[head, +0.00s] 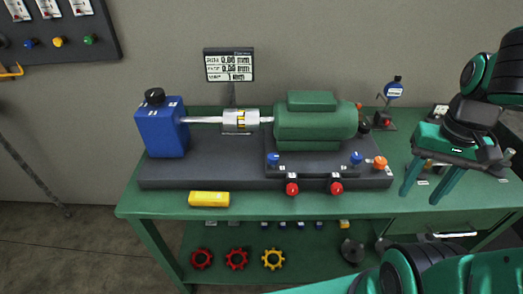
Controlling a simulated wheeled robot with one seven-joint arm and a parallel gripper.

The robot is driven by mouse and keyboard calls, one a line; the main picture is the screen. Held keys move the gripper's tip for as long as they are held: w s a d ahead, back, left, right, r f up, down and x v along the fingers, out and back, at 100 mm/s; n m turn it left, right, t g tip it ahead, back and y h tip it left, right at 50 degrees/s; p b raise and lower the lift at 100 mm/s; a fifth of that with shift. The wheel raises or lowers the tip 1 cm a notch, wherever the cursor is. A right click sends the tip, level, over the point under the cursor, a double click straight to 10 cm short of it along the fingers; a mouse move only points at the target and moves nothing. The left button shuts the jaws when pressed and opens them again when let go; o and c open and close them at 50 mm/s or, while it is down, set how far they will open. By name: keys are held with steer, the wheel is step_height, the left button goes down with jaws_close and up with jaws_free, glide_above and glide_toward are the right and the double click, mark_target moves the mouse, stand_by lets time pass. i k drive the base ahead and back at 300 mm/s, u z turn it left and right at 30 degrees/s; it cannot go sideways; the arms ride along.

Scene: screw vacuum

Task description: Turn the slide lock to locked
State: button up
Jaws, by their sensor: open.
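No part in view carries a readable "slide lock" label, so I cannot tell for sure which control it is. Candidates on the bench machine are an orange knob (379,162) at the right end of the dark base, two red knobs (292,189) on its front edge, blue knobs (273,159) on the motor plate, and a black knob (154,96) on top of the blue block (162,130). My gripper (427,187) is open and empty, fingers pointing down above the right part of the bench, right of the orange knob and apart from it.
The green motor (315,122) joins the blue block through a silver coupling (240,121). A dial gauge (393,92) on a stand is left of my gripper. A display (229,65) stands behind.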

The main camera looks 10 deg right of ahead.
mark_target(380, 162)
steer(key=z, duration=1.05)
steer(key=k, duration=1.05)
steer(key=u, duration=0.7)
steer(key=i, duration=1)
steer(key=z, duration=0.05)
